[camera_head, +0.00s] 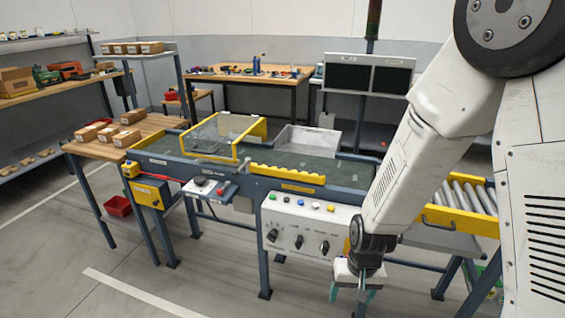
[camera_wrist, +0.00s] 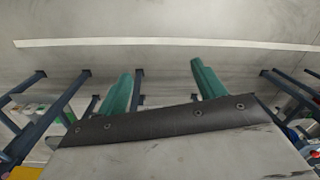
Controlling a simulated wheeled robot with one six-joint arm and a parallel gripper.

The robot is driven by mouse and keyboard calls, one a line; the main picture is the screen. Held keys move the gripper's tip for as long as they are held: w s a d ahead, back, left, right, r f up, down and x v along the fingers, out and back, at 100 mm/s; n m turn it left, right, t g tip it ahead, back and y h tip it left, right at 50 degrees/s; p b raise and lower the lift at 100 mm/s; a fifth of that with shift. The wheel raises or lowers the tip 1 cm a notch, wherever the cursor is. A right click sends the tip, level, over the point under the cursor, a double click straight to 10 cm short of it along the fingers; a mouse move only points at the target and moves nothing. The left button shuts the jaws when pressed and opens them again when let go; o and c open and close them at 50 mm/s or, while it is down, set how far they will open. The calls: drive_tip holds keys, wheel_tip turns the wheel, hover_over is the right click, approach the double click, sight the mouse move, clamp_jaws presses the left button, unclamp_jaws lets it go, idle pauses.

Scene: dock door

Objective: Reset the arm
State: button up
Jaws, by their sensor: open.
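My arm hangs down at the right of the head view, in front of the conveyor station. My gripper (camera_head: 352,293) points down at its lower end, beside the conveyor's front legs and below the control panel (camera_head: 308,226). In the wrist view my gripper (camera_wrist: 160,85) shows two green fingers spread apart. The fingertips touch nothing that I can see.
The conveyor (camera_head: 290,183) has a yellow guard frame and a grey bin (camera_head: 307,141). A roller section (camera_head: 470,196) lies behind my arm. A wooden table (camera_head: 120,150) with cardboard boxes stands left. Open floor (camera_head: 60,265) lies at front left.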

drive_tip(key=s+d+r, duration=0.3)
drive_tip(key=s+r, duration=0.2)
drive_tip(key=r, duration=0.5)
drive_tip(key=s+d+r+t, duration=0.1)
drive_tip(key=s+d+r, duration=0.2)
drive_tip(key=s+r, duration=0.3)
drive_tip(key=s+d+r, duration=0.3)
drive_tip(key=s+r, duration=0.3)
drive_tip(key=r, duration=0.8)
drive_tip(key=shift+s+d+r+n+t+h, duration=0.2)
drive_tip(key=shift+d+r+n+t+h, duration=0.1)
drive_tip(key=shift+d+r+h, duration=0.1)
